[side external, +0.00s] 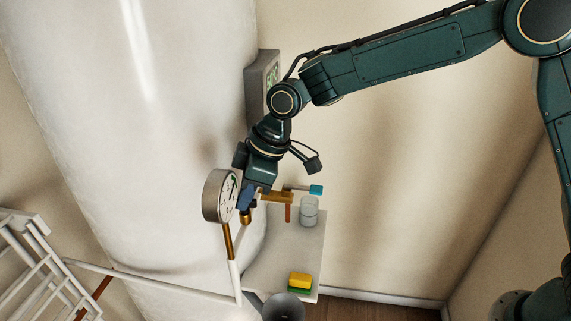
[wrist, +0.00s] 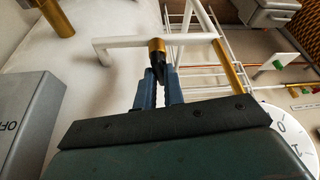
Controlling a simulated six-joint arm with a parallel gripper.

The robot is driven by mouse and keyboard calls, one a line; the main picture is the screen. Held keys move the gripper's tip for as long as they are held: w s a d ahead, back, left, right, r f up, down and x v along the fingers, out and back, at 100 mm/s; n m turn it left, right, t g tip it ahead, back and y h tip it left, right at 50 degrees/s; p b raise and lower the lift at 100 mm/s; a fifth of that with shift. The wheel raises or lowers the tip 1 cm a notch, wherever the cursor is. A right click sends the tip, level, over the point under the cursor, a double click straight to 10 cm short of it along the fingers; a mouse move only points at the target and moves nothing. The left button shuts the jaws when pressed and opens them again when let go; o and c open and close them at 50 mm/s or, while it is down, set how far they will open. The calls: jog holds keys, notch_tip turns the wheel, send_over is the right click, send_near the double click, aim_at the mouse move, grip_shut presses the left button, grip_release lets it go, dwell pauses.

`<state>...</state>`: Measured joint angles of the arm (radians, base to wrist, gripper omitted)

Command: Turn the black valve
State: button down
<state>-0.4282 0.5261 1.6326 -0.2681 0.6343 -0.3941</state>
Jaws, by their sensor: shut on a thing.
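The black valve (wrist: 165,71) shows in the wrist view as a small dark handle below a brass fitting (wrist: 157,45) on a white pipe (wrist: 120,42). My gripper (wrist: 163,84) has its two blue fingers on either side of the black handle, shut on it. In the side view my gripper (side external: 248,197) points down just right of the round pressure gauge (side external: 219,195). The valve itself is hidden there by the fingers; a brass piece (side external: 246,217) shows below them. How far the valve is turned I cannot tell.
The gauge is close beside my gripper, and a large white tank (side external: 140,130) stands behind. A brass tap with a teal handle (side external: 316,190) and a clear jar (side external: 309,212) are close on the right. A yellow-green sponge (side external: 300,282) lies lower. A white rack (side external: 30,250) stands left.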

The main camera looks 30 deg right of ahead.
jog(key=c, duration=1.5)
grip_release()
jog(key=shift+r, duration=0.2)
jog(key=v, duration=1.3)
jog(key=shift+r, duration=0.3)
jog(key=shift+s, duration=0.1)
